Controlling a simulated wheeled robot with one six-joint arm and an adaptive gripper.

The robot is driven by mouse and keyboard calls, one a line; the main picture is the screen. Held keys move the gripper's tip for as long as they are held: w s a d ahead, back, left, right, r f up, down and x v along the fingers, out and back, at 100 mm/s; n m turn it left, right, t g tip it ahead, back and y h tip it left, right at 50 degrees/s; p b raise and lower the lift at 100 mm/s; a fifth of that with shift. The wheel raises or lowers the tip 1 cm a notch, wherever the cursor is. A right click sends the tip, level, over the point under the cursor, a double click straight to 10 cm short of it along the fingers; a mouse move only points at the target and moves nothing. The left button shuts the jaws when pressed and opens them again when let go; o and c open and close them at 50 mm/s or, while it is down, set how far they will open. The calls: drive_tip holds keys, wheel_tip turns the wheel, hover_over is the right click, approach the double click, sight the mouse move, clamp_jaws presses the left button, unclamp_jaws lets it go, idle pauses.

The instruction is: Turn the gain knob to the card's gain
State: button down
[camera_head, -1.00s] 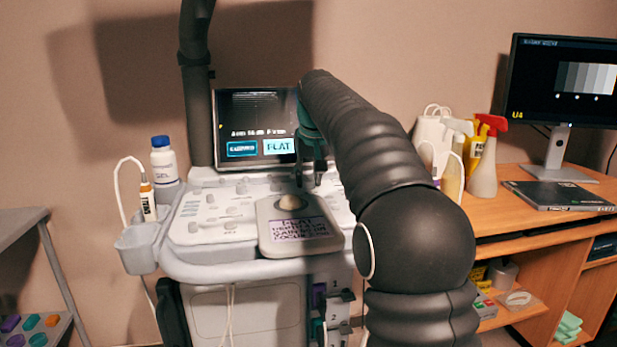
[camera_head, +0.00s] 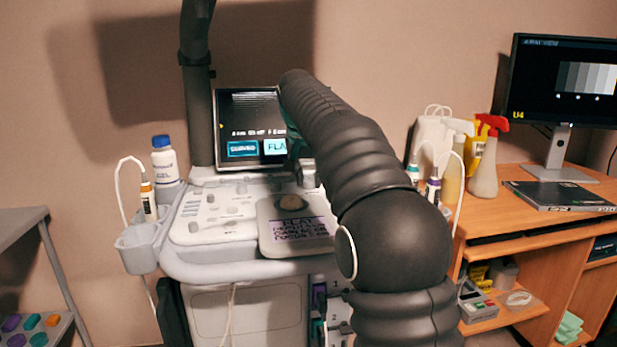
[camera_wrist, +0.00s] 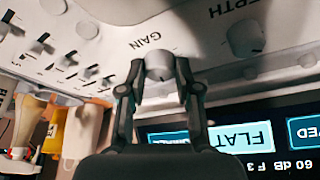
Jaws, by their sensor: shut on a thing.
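The gain knob (camera_wrist: 159,64) is a round grey knob below the upside-down GAIN label in the wrist view. My gripper (camera_wrist: 160,78) has one finger on each side of it and is shut on it. In the head view my arm hides most of the gripper and the knob. The card (camera_head: 302,228) lies on the front of the console, with FLAT on its top line and smaller lines below. Its gain line is too blurred to read surely.
A depth knob (camera_wrist: 246,40) and a row of sliders (camera_wrist: 75,65) flank the gain knob. The console screen (camera_head: 250,115) stands behind, with a FLAT button lit. A trackball (camera_head: 291,202) sits above the card. Probes hang in holders on both console sides.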

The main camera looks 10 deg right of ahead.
drive_tip(key=shift+m, duration=0.4)
drive_tip(key=c, duration=0.8)
unclamp_jaws()
drive_tip(key=shift+r, duration=0.1)
drive_tip(key=v, duration=1.1)
drive_tip(key=shift+a+r, duration=0.25)
drive_tip(key=shift+r, duration=0.1)
drive_tip(key=shift+s, duration=0.15)
